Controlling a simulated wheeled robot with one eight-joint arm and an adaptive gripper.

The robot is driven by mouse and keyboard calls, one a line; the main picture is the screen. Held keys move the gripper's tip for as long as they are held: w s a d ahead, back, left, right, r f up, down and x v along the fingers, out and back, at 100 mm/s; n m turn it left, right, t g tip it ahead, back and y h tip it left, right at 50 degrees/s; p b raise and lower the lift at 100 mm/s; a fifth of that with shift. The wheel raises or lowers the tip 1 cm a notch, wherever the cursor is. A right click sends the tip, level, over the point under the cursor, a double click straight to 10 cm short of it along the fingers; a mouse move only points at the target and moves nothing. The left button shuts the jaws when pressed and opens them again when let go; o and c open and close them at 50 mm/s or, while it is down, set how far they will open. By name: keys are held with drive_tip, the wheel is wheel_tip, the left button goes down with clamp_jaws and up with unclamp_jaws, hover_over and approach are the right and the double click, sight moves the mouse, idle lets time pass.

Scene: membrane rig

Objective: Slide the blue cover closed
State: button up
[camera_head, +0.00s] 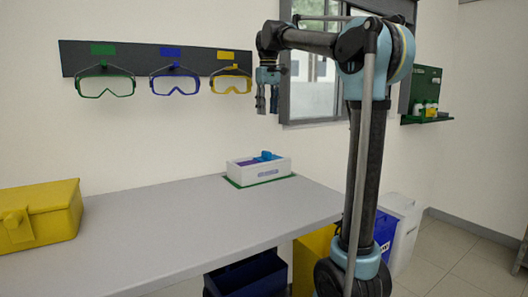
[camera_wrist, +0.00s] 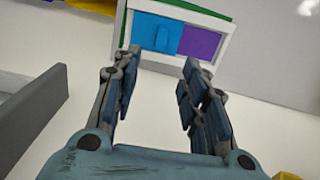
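A white box (camera_head: 262,175) stands on a green mat (camera_head: 232,182) toward the right end of the table. In the wrist view the white box (camera_wrist: 148,66) shows from above, with its blue cover (camera_wrist: 142,29) over one part of the opening. The cover has a raised blue handle (camera_wrist: 162,38). A purple area (camera_wrist: 200,43) shows uncovered beside it. The cover also shows small in the head view (camera_head: 266,155). My gripper (camera_head: 267,105) is high above the box, pointing down, with nothing in it. In the wrist view its fingers (camera_wrist: 160,62) are wide apart.
A yellow case (camera_head: 42,215) sits on the left of the grey table (camera_head: 150,225). Goggles (camera_head: 175,83) hang from a wall rack. A window (camera_head: 315,90) and a green shelf (camera_head: 428,118) are on the wall. Bins stand below the table's right end. The middle tabletop is clear.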

approach(269, 155)
drive_tip(key=f, duration=0.2)
drive_tip(key=w+f, duration=0.1)
drive_tip(key=f, duration=0.2)
drive_tip(key=w+a+f, duration=0.1)
drive_tip(key=f, duration=0.2)
drive_tip(key=shift+w+f, duration=0.1)
drive_tip(key=shift+f, duration=0.1)
clamp_jaws()
